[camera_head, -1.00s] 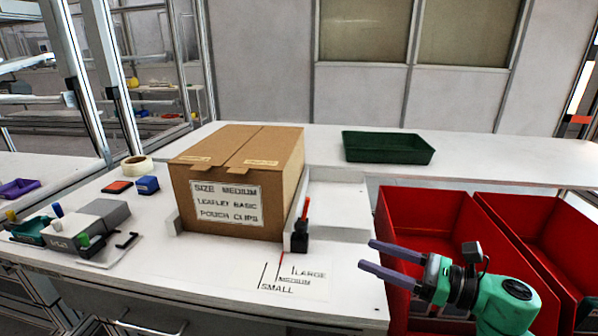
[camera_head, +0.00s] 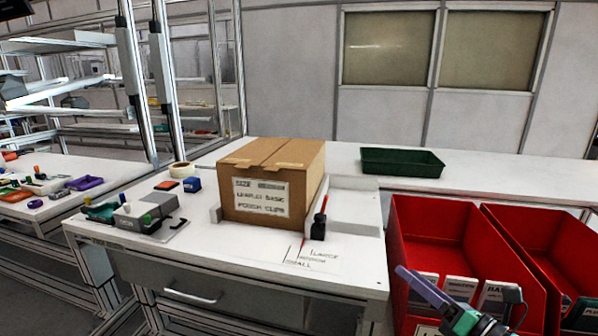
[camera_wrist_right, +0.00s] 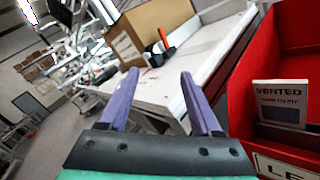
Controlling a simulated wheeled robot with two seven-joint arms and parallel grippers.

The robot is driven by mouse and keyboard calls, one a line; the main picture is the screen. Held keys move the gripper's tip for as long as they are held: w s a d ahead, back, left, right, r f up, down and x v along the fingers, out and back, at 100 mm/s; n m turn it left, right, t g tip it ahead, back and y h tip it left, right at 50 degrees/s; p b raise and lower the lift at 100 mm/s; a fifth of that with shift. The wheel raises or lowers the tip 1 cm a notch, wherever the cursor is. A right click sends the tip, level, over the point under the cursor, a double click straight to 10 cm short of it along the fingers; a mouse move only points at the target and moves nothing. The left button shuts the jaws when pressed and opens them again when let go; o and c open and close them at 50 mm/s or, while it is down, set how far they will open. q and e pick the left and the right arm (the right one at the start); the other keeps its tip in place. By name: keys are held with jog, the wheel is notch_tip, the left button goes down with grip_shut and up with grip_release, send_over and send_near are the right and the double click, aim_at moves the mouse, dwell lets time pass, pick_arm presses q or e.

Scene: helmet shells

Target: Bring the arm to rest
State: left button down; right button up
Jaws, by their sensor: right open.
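My right gripper (camera_head: 424,289) is at the lower right of the head view, in front of the nearer red bin (camera_head: 412,222). In the right wrist view its two purple fingers (camera_wrist_right: 152,88) are spread apart with nothing between them. The green wrist part shows at the bottom edge of both views. My left gripper is in neither view.
A cardboard box (camera_head: 297,201) stands on the white table (camera_head: 350,272). A green tray (camera_head: 402,162) sits on the back ledge. A second red bin (camera_head: 520,222) is at the right. Small coloured parts and a tape roll (camera_head: 181,170) lie at the left.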

jog(key=s+d+f+m+g+h, duration=0.25)
jog(key=f+m+h, duration=0.35)
jog(key=m, duration=0.5)
jog(key=s+d+f+m+g+h, duration=0.15)
jog(key=d+f+m+h, duration=0.3)
jog(key=f+m, duration=0.5)
jog(key=s+a+f+m+g+y, duration=0.1)
jog(key=s+a+f+m+g, duration=0.25)
jog(key=s+m, duration=0.35)
jog(key=s+a+f+m+g, duration=0.3)
jog(key=s+f+m+g, duration=0.2)
jog(key=s, duration=0.3)
notch_tip(320, 180, down, 21)
jog(key=s+g, duration=0.1)
jog(key=s, duration=0.1)
jog(key=s+d+f+g, duration=0.2)
jog(key=s+f, duration=1.1)
jog(key=f, duration=0.2)
jog(key=s+r+p, duration=0.2)
jog(key=r+p, duration=0.5)
jog(key=p, duration=0.1)
jog(key=s+r+p, duration=0.3)
jog(key=r+p, duration=0.4)
jog(key=p, duration=0.1)
jog(key=shift+d, duration=0.3)
